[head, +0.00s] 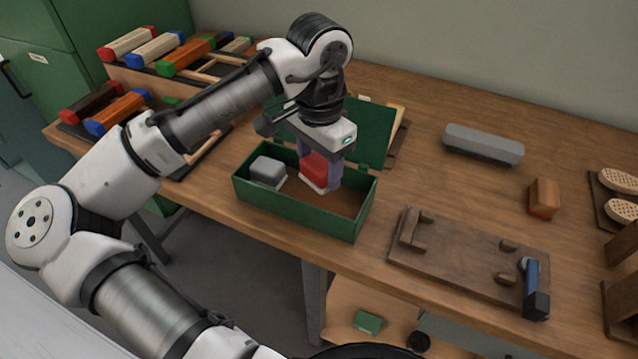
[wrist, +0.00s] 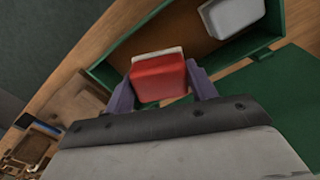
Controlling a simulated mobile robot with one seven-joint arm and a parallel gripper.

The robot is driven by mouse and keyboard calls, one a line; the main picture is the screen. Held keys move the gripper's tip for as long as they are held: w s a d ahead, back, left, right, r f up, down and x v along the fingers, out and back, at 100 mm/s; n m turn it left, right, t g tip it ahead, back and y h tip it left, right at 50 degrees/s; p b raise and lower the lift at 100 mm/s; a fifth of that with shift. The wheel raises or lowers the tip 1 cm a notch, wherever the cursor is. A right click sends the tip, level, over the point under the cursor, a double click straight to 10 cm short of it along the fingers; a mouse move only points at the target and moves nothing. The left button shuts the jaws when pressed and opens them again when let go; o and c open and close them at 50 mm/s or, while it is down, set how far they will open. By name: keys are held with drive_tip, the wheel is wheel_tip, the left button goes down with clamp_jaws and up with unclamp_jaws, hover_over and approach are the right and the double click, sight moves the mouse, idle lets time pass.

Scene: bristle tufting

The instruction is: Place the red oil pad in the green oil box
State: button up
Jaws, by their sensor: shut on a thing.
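The red oil pad (head: 316,169) has a pale underside and is between the fingers of my gripper (head: 320,172). My gripper is shut on it, and the pad is at the right part of the green oil box (head: 297,219), within its walls as seen from the head. The box is open, with its green lid (head: 370,131) raised at the back. I cannot tell whether the pad touches the box floor. In the wrist view the red pad (wrist: 158,77) sits between both purple fingers, beside the box wall (wrist: 104,72).
A grey block with a pale base (head: 267,171) lies in the left part of the box. A wooden fixture (head: 455,262) with a blue-handled tool (head: 533,285) is at the right. A grey bar (head: 483,144) and a brown block (head: 544,198) lie farther back. Racked coloured-end blocks stand at left.

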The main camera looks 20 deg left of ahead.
sight(319, 199)
drive_tip(key=shift+f, duration=2.55)
drive_tip(key=shift+f, duration=0.2)
drive_tip(key=o, duration=1)
drive_tip(key=shift+r, duration=0.15)
wheel_tip(319, 199, up, 12)
drive_tip(key=shift+r, duration=0.1)
